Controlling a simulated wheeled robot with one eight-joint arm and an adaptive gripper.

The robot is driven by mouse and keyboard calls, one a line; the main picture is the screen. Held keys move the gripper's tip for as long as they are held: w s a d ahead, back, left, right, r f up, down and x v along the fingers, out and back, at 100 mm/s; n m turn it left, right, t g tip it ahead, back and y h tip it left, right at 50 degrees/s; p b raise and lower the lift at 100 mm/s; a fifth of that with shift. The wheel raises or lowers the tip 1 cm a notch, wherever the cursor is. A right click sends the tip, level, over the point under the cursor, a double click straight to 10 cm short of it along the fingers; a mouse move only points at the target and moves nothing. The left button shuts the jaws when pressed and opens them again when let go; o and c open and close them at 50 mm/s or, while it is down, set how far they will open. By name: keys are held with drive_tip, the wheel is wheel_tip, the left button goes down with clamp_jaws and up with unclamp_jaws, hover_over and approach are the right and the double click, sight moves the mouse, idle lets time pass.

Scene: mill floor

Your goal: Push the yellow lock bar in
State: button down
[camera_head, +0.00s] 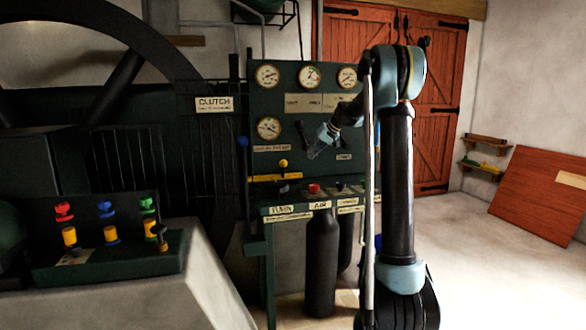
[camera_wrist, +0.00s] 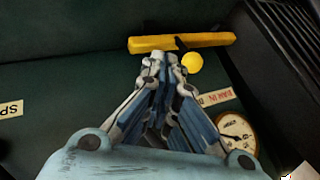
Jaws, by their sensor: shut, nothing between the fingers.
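The yellow lock bar (camera_head: 275,177) lies level across the lower left part of the dark green panel, with a round yellow knob (camera_head: 283,163) just above it. In the wrist view the bar (camera_wrist: 150,43) crosses the top of the picture, and the knob (camera_wrist: 192,62) is beside the fingertips. My gripper (camera_head: 308,152) is shut and empty, in front of the panel, above and to the right of the bar. In the wrist view the fingertips (camera_wrist: 166,60) appear just short of the bar. I cannot tell whether they touch it.
Gauges (camera_head: 269,128) and labels cover the panel (camera_head: 290,88). A shelf with a red button (camera_head: 314,188) juts out below the bar. Dark cylinders (camera_head: 321,265) stand under it. A console (camera_head: 110,266) with coloured valves is at left. Open floor (camera_head: 490,270) lies at right.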

drive_tip(key=shift+f, duration=0.1)
drive_tip(key=w+a+f, duration=0.3)
drive_tip(key=a+f, duration=0.3)
drive_tip(key=a, duration=0.3)
drive_tip(key=shift+a+f, duration=0.15)
drive_tip(key=shift+f, duration=0.2)
idle(0.3)
drive_tip(key=s+a, duration=0.2)
drive_tip(key=a, duration=0.5)
drive_tip(key=shift+s+a, duration=0.15)
drive_tip(key=shift+s, duration=0.05)
